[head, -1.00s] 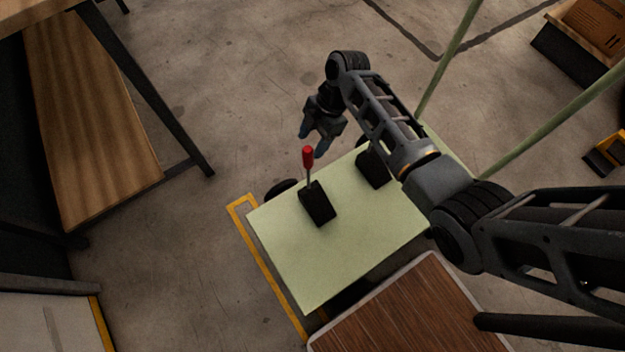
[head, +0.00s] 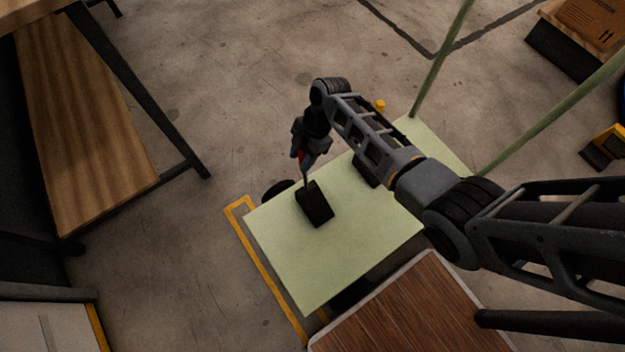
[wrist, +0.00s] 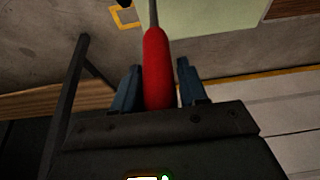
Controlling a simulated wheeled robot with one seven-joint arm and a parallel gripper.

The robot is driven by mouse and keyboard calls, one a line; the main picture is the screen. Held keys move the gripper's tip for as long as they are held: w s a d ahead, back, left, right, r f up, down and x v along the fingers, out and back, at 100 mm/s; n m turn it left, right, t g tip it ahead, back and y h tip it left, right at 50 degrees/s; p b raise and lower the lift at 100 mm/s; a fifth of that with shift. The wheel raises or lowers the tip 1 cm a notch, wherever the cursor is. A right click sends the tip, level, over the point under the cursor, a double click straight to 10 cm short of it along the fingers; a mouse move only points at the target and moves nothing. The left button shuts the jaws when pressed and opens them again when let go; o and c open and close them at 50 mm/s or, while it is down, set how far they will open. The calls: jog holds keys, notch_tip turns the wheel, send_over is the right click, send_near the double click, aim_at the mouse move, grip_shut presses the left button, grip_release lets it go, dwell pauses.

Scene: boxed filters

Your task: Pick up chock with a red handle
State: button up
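The chock (head: 315,204) is a black block on the pale green cart top, with a thin rod rising from it to a red handle (head: 302,156). In the wrist view the red handle (wrist: 156,70) stands between the two blue fingertips. My gripper (head: 303,158) is at the handle, above the chock. In the wrist view my gripper (wrist: 160,88) is open, with a gap on each side of the handle.
The green cart top (head: 345,250) also bears a second black block (head: 366,170), partly hidden behind my arm. A wooden-topped table (head: 415,310) stands in front of the cart. A wooden bench (head: 80,130) is at the left. The cart top's front left is clear.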

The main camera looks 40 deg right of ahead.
jog(key=c, duration=0.7)
grip_shut()
jog(key=shift+r, duration=0.2)
